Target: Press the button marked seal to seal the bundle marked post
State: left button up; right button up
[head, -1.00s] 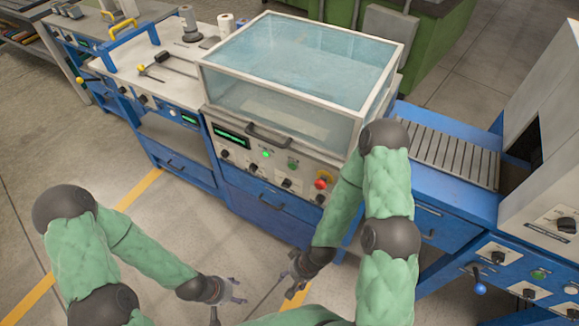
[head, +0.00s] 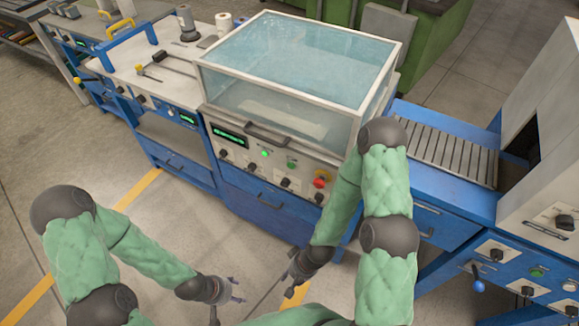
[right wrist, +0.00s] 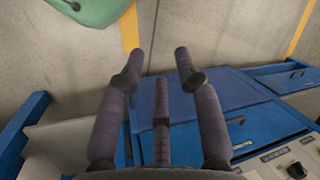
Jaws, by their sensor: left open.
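The machine with a clear-walled chamber (head: 300,65) stands at the middle of the head view. A pale flat bundle (head: 285,122) shows dimly inside; no mark on it is readable. My left gripper (head: 234,292) is open and empty, low in front of the machine. My right gripper (head: 289,268) hangs in front of the lower blue drawer; its fingers (right wrist: 158,62) are spread and empty in the right wrist view.
A slatted conveyor (head: 445,157) leads right to a grey-white housing (head: 545,140). A bench with a wire-handled tool (head: 170,62) stands at left. A handle bar (head: 267,134) juts from the chamber's front. The floor in front is clear, with yellow lines.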

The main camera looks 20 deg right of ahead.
grip_shut()
dwell(1.0)
